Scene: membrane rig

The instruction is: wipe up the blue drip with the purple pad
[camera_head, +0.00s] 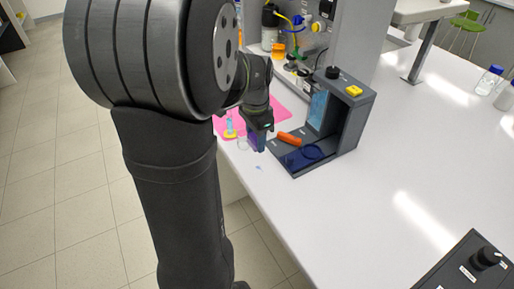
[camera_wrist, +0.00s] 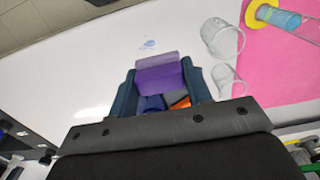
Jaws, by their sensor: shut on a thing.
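My gripper (camera_wrist: 160,92) is shut on the purple pad (camera_wrist: 160,78), which sits between the two fingers in the wrist view. In the head view the pad (camera_head: 257,143) shows as a small purple patch below my gripper, left of the grey rig. The blue drip (camera_wrist: 148,45) is a small pale blue mark on the white bench, beyond the pad and apart from it in the wrist view. In the head view the drip (camera_head: 258,167) lies just in front of the pad, near the bench's edge. I cannot tell whether the pad touches the bench.
A grey open-fronted rig (camera_head: 352,120) stands to the right, with an orange piece (camera_head: 290,139) and a dark blue ring (camera_head: 305,154) at its base. A pink mat (camera_head: 283,108) and clear glass vessels (camera_wrist: 222,38) are close by.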

